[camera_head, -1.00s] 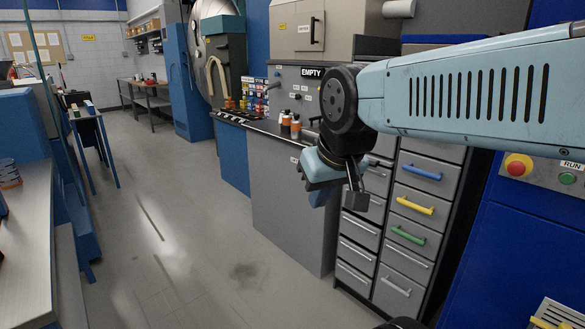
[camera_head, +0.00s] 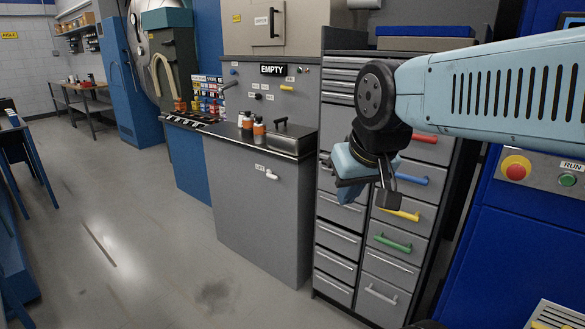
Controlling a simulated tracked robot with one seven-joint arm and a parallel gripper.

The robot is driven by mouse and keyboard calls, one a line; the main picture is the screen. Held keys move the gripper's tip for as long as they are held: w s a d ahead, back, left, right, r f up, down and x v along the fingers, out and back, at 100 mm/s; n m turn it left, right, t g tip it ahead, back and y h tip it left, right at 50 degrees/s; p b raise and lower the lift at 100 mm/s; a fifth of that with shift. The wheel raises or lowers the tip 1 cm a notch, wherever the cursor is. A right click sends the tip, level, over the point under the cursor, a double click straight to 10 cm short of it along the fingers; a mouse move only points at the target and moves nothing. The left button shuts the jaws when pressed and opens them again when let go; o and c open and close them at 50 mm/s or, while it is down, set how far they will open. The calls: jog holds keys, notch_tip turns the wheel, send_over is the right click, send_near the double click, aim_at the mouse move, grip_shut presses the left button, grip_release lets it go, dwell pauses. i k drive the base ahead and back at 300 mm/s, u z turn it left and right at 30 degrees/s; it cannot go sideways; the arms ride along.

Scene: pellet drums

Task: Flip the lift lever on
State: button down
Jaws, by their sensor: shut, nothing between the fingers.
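A small white lever (camera_head: 271,174) sits on the front of the grey cabinet (camera_head: 235,210), beside a small white label that seems to read LIFT. It is small in the view, and its exact tilt is hard to tell. My gripper (camera_head: 390,200) hangs from the arm to the right of the lever, in front of the drawer stack. Its fingers are dark and close together, with nothing held. It is clear of the lever in the picture.
The drawer stack (camera_head: 395,262) with coloured handles stands right of the cabinet. Orange-capped bottles (camera_head: 258,128) and a dark lidded box (camera_head: 290,140) are on the cabinet top. An EMPTY sign (camera_head: 273,70) is on the panel behind. The floor (camera_head: 150,240) in front is open.

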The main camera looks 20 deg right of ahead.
aim_at(269, 174)
jog(key=z, duration=0.15)
jog(key=i, duration=1.2)
jog(key=u, duration=0.65)
